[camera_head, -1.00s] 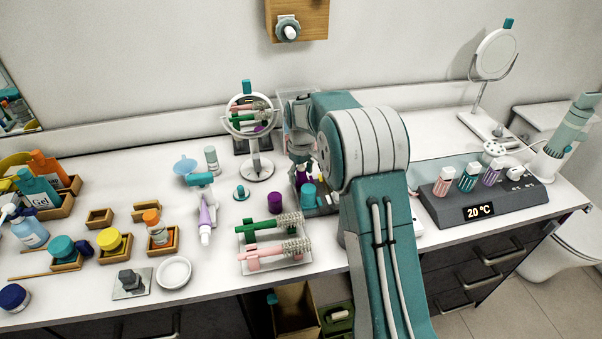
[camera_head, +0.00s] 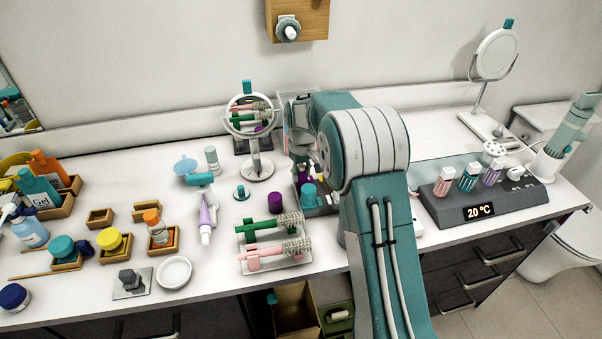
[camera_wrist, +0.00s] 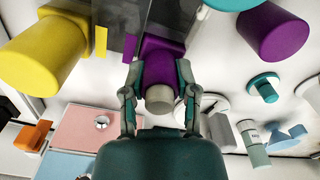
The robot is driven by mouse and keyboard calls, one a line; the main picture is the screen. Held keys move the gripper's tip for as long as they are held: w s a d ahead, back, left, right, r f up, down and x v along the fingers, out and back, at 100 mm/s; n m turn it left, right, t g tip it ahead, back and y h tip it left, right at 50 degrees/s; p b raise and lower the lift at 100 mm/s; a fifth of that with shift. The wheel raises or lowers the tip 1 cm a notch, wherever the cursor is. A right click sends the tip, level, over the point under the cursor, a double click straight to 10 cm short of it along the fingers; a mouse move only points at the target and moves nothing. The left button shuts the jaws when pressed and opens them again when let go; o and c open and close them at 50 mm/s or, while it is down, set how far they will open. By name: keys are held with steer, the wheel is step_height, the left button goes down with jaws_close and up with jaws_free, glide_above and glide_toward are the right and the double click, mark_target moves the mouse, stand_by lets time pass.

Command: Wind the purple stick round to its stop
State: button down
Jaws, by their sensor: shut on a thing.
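The purple stick (camera_wrist: 162,62) shows in the middle of the wrist view, with a pale grey-beige round end (camera_wrist: 160,98) towards me. My gripper (camera_wrist: 160,92) is shut on it, one finger on each side. The far end of the stick meets a dark grey plate and is partly hidden.
A yellow cylinder (camera_wrist: 42,52) is left of my gripper and a loose purple cap (camera_wrist: 277,33) is right. A round mirror (camera_head: 254,140) stands close by. The brush tray (camera_head: 276,262) lies in front. The temperature box (camera_head: 490,205) is at right.

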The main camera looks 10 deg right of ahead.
steer(key=m, duration=0.6)
steer(key=shift+s+f, duration=0.1)
steer(key=shift+f, duration=0.05)
steer(key=m, duration=0.6)
steer(key=shift+m, duration=0.3)
steer(key=m, duration=1.1)
steer(key=shift+m, duration=0.4)
steer(key=shift+c, duration=1.8)
jaws_free()
